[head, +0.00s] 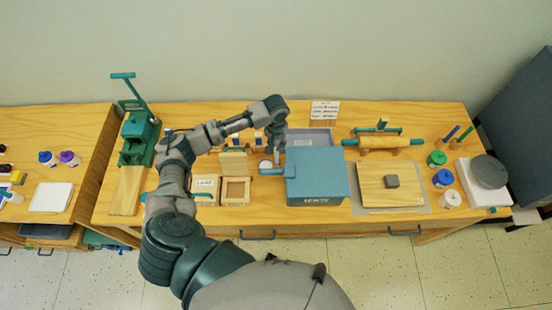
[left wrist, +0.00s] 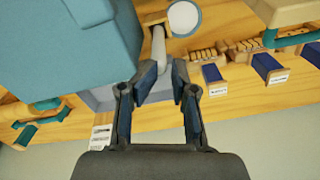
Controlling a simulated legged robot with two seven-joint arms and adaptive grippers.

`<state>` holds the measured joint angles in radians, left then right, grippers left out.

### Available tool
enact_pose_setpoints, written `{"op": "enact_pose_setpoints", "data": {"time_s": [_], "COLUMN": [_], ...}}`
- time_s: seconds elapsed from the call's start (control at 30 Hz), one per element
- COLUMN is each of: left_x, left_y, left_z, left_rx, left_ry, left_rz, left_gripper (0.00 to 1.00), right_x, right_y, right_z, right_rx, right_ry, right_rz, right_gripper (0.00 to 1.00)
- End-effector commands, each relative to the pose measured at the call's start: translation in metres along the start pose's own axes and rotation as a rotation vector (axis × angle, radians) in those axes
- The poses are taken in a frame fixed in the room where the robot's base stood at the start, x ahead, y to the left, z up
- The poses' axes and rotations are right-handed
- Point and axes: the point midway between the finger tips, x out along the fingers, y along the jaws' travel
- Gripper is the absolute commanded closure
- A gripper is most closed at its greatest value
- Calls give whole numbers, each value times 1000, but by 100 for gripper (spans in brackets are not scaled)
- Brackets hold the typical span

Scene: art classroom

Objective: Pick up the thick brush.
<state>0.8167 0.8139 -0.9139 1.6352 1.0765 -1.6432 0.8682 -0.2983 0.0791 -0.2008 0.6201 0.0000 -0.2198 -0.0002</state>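My left gripper (head: 279,143) reaches in over the table, between the small wooden frames and the blue box. In the left wrist view its two fingers (left wrist: 163,78) are apart. A pale grey rod (left wrist: 158,45) shows between and beyond the fingertips; I cannot tell whether they touch it. Several wooden pieces with blue, labelled fronts (left wrist: 212,74) stand in a row to the right there. A thin blue stick (head: 452,132) and a green stick (head: 466,134) stand upright at the table's right. I cannot tell which thing is the thick brush. My right gripper is not in view.
The blue box (head: 318,177) stands close to the gripper, with a grey tray (head: 309,137) behind it. A round white dish (left wrist: 184,17) lies nearby.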

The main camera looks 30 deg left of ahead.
Motion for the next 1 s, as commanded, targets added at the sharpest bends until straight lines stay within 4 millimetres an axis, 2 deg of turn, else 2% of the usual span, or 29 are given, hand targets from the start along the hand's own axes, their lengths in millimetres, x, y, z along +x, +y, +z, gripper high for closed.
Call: {"op": "enact_pose_setpoints", "data": {"time_s": [0.33,0.47,0.63,0.67,0.73,0.87,1.0], "left_x": [54,63,65,64,64,64,64], "left_y": [-4,-7,-7,-6,-5,-5,-5], "left_z": [-3,-3,-2,-2,-2,-1,-2], "left_rx": [0,1,1,1,1,1,0], "left_ry": [-17,-16,-19,-19,-18,-19,-19], "left_rz": [-5,-2,-6,-6,-8,-9,-8], "left_gripper": [76,76,76,61,79,95,93], "right_x": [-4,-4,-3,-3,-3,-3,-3], "right_y": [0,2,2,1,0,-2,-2], "right_z": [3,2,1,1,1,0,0], "right_rx": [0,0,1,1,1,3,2], "right_ry": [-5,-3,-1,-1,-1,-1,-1], "right_rz": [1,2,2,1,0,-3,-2], "right_gripper": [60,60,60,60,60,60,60]}}
